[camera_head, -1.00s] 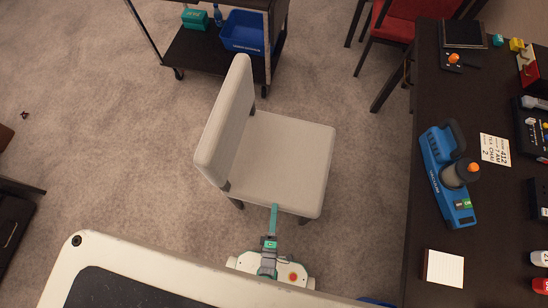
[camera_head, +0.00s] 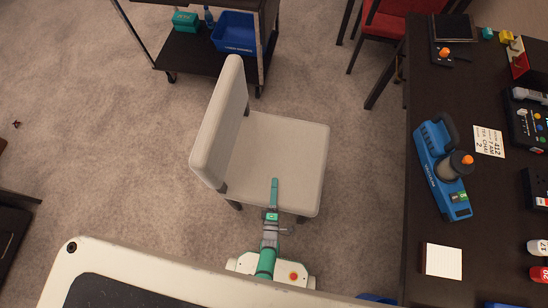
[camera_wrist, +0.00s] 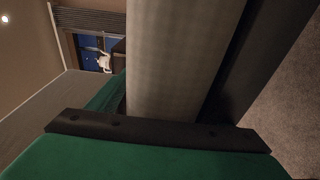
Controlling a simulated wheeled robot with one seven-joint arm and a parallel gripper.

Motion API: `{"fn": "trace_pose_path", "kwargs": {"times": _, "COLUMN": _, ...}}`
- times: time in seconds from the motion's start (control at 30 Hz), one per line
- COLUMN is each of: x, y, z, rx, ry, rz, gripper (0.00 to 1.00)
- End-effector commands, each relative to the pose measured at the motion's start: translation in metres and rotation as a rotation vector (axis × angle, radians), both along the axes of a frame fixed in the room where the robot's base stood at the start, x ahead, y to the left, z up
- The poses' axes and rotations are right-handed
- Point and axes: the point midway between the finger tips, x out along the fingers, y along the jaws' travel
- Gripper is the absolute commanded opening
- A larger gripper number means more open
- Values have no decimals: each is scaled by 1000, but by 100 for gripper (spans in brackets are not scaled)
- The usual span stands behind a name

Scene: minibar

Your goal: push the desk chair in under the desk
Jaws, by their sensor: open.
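The desk chair (camera_head: 280,147) has a pale beige seat and backrest and stands upright on the carpet in the middle of the head view. Its backrest is on the left and its seat faces the desk. The dark desk (camera_head: 480,235) runs along the right edge, with a strip of floor between it and the chair. My gripper (camera_head: 275,183) is open and empty. Its teal finger overlaps the seat's near edge in the head view; I cannot tell whether it touches. In the wrist view, a beige chair surface (camera_wrist: 180,60) fills the middle, close to my gripper.
A dark cart (camera_head: 205,62) with a blue bin stands behind the chair. A red chair (camera_head: 395,22) stands at the upper right by the desk. The desk holds a blue device (camera_head: 440,170) and a notepad (camera_head: 443,260). Carpet is clear left of the chair.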

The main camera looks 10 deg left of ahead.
Motion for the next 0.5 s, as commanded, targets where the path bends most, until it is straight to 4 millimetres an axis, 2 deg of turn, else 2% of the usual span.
{"fn": "trace_pose_path", "kwargs": {"times": 0.2, "x": 0, "y": 0, "z": 0, "rx": 0, "ry": 0, "rz": 0, "gripper": 73}}
{"fn": "trace_pose_path", "kwargs": {"times": 0.27, "x": 0, "y": 0, "z": 0, "rx": 0, "ry": 0, "rz": 0, "gripper": 61}}
{"fn": "trace_pose_path", "kwargs": {"times": 0.5, "x": 0, "y": 0, "z": 0, "rx": 0, "ry": 1, "rz": 0, "gripper": 3}}
